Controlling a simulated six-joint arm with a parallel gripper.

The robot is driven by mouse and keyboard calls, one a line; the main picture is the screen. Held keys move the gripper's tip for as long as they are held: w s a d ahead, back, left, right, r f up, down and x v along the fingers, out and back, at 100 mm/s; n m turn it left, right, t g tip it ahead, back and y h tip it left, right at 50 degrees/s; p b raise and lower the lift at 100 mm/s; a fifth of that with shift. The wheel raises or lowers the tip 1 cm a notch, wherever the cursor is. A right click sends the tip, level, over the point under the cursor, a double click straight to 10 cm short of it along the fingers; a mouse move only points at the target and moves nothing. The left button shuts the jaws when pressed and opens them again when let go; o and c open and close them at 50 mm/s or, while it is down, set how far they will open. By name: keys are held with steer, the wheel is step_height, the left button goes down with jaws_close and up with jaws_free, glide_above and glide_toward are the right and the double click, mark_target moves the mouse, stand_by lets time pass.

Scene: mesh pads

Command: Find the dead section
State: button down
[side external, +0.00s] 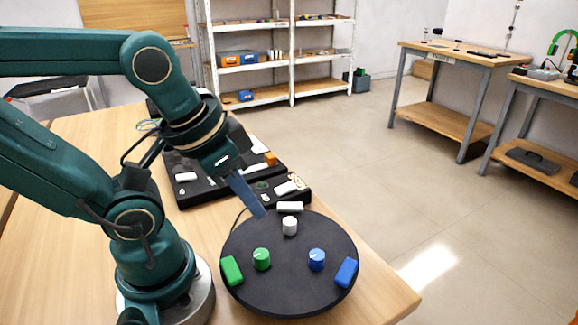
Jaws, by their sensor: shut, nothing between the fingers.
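My gripper (247,194) is shut and empty, its narrow blue-grey tip pointing down toward the back edge of a round black pad (288,285). On the pad are a green knob (262,259) beside a green block (232,271), a blue knob (317,260) beside a blue block (346,272), and a white knob (290,226) with a white block (290,207) behind it. The gripper tip is near the white block and knob; I cannot tell whether it touches the pad. No section of the pad is visibly marked as dead.
Behind the pad lies a small dark board (283,190) with light parts. A thin cable runs to the pad. The wooden table (385,288) is bare to the right.

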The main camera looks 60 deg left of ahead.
steer(key=shift+w+d+r+m+t, duration=0.15)
steer(key=shift+w+d+m+t, duration=0.2)
steer(key=shift+w, duration=0.35)
